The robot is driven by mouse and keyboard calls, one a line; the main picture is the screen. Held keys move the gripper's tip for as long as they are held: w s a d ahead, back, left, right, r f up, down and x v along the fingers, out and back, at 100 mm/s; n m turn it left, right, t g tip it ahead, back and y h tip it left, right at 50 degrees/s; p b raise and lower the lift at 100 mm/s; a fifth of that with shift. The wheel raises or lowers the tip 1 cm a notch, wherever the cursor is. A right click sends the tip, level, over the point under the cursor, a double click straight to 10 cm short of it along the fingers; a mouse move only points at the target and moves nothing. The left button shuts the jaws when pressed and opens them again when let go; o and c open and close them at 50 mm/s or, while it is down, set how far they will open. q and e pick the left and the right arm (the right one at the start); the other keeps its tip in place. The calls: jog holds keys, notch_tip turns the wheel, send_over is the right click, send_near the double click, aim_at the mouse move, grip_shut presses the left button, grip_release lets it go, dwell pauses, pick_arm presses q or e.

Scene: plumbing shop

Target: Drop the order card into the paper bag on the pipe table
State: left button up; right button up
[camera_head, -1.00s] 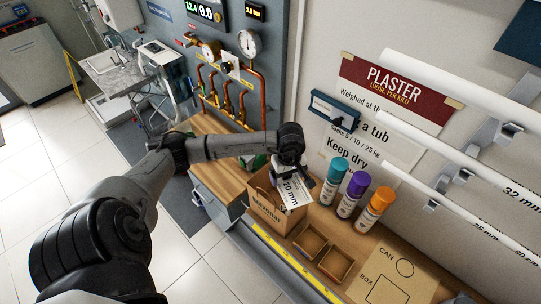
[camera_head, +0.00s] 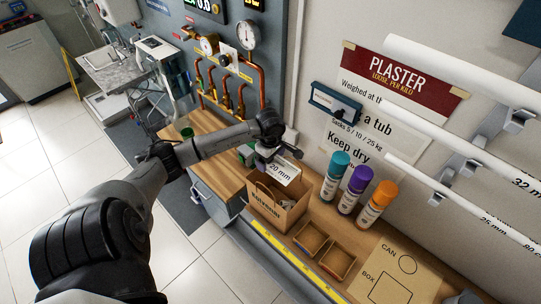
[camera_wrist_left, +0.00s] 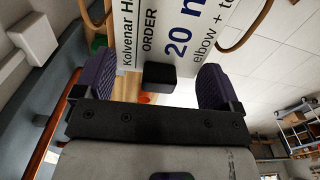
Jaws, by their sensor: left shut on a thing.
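The order card (camera_head: 285,171) is white with "20 mm" printed on it. My left gripper (camera_head: 272,157) is shut on it and holds it tilted, over the back of the paper bag's opening in the head view. In the left wrist view the card (camera_wrist_left: 185,35) extends beyond the fingers (camera_wrist_left: 157,85). The brown paper bag (camera_head: 264,212) stands upright and open on the pipe table (camera_head: 300,216), with its handles up. Whether the card's lower edge is inside the bag cannot be told. My right gripper is not in view.
Teal (camera_head: 335,180), purple (camera_head: 352,193) and orange (camera_head: 375,207) capped cans stand right of the bag. Two small open boxes (camera_head: 311,240) and a marked board (camera_head: 392,270) lie in front. A yellow ruler (camera_head: 295,262) runs along the table edge. Copper pipes (camera_head: 228,88) stand behind.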

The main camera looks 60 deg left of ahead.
pick_arm(q)
jog(key=shift+f, duration=0.4)
jog(key=o, duration=0.6)
notch_tip(320, 180, up, 14)
jog(key=b, duration=0.3)
jog(key=shift+b, duration=0.3)
jog(key=shift+f, duration=0.1)
dwell(0.4)
